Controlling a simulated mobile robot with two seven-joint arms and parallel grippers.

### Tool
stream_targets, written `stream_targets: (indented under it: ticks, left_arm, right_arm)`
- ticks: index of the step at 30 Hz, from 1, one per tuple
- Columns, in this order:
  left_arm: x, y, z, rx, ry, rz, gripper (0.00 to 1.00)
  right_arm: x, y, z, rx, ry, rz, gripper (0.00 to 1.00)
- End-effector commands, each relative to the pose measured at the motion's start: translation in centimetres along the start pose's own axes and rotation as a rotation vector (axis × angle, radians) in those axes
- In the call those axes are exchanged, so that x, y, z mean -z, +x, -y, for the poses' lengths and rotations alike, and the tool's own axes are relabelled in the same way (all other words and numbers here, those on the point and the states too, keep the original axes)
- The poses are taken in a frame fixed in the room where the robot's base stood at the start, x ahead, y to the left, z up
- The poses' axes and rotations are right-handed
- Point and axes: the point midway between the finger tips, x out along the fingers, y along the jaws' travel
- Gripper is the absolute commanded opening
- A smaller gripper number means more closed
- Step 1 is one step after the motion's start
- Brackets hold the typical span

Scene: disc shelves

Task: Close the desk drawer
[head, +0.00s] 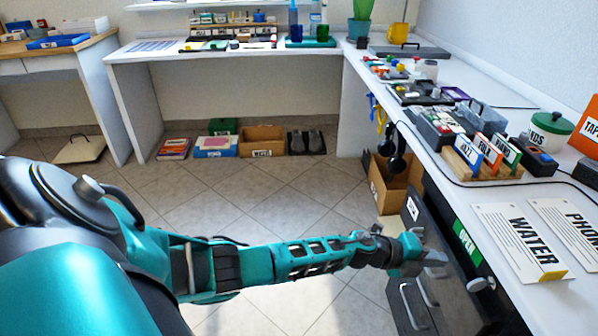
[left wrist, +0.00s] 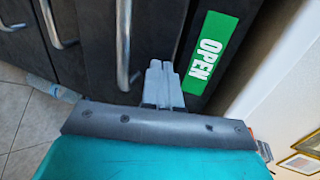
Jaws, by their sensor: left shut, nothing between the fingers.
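The dark desk drawer unit (head: 452,290) stands under the white desk at the right in the head view, with silver bar handles on its fronts. A green OPEN label (head: 465,241) is on its dark side near the desk edge. My left gripper (head: 436,258) is shut and empty, at the drawer fronts by the handles. In the left wrist view the closed fingers (left wrist: 163,72) lie between a vertical-looking silver handle (left wrist: 124,45) and the OPEN label (left wrist: 205,52), over a dark drawer front (left wrist: 155,30). I cannot tell whether they touch it. How far any drawer stands out is unclear.
The white desk top (head: 400,130) carries several objects, including a WATER sign (head: 520,240). Boxes (head: 262,141) stand under the back desk. The tiled floor (head: 280,195) in the middle is clear.

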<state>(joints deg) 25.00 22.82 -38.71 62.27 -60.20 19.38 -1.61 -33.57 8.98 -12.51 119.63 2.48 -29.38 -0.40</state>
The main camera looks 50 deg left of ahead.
Motion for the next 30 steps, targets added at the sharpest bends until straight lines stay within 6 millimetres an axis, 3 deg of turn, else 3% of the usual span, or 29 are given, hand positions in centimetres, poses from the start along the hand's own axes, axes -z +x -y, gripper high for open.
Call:
stream_targets:
  ticks: [3, 9, 30]
  left_arm:
    - [0.0, 2.0, 0.6, 0.002, 0.000, 0.000, 0.00]
    - [0.0, 3.6, 1.1, 0.000, 0.001, 0.000, 0.00]
    - [-0.3, 3.7, 1.5, 0.007, 0.000, 0.003, 0.00]
  right_arm:
    - [-0.1, 0.2, 0.3, 0.004, 0.007, -0.005, 0.35]
    - [0.2, 0.3, 0.7, 0.010, 0.019, -0.011, 0.35]
    - [0.6, 0.2, 0.6, 0.010, 0.011, -0.017, 0.35]
